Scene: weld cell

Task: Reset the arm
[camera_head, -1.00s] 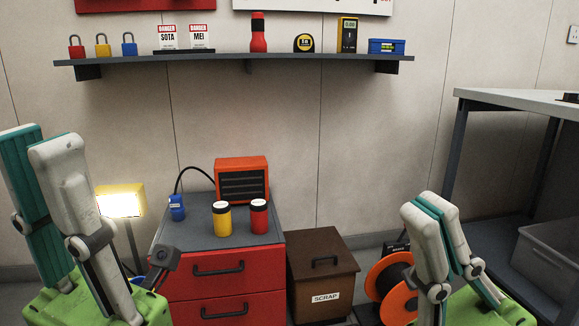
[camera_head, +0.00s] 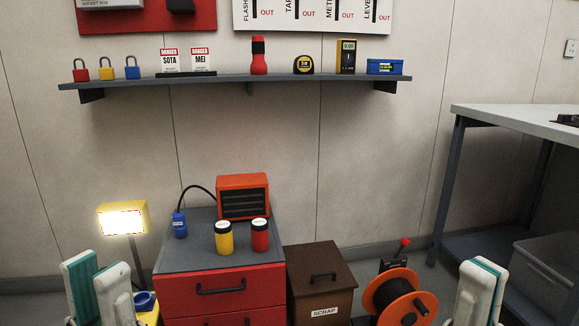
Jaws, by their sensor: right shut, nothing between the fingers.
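My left gripper (camera_head: 95,268) is low at the left edge of the head view, in front of the lit work lamp's stand. Its two pale, teal-edged fingers stand apart with nothing between them. My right gripper (camera_head: 482,268) is low at the right, beside the orange cable reel. Its fingers are together and hold nothing. The lower parts of both grippers and both arms are cut off by the bottom edge of the view.
A red drawer cabinet (camera_head: 222,289) carries an orange heater (camera_head: 242,197), a yellow jar (camera_head: 224,238) and a red jar (camera_head: 260,236). A brown scrap bin (camera_head: 318,280), the cable reel (camera_head: 399,298) and a workbench (camera_head: 520,117) stand to its right. A wall shelf (camera_head: 230,85) hangs above.

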